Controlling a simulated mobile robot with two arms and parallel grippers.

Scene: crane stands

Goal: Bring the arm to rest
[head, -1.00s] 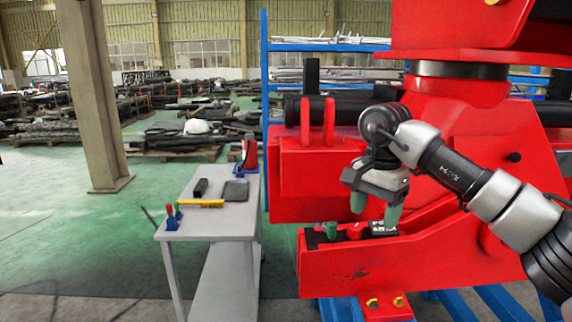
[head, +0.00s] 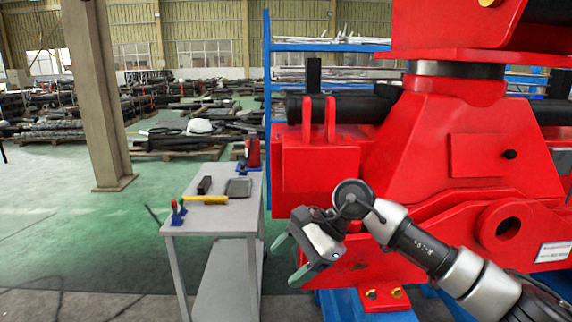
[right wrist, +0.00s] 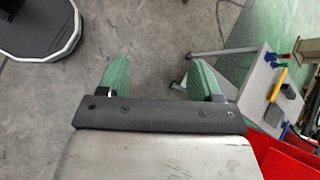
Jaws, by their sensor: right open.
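My right gripper (head: 289,261) is open and empty, with two green fingers pointing down and left. It hangs in front of the red crane's lower beam, to the right of the grey table. The red crane (head: 455,170) fills the right side. My left gripper does not show.
The grey table (head: 222,218) holds a yellow bar (head: 205,200), a black block (head: 204,185), a grey tray (head: 238,188) and red and blue tools (head: 177,212). It also shows in the right wrist view (right wrist: 262,72). A beige column (head: 98,105) stands left. Green floor is open between them.

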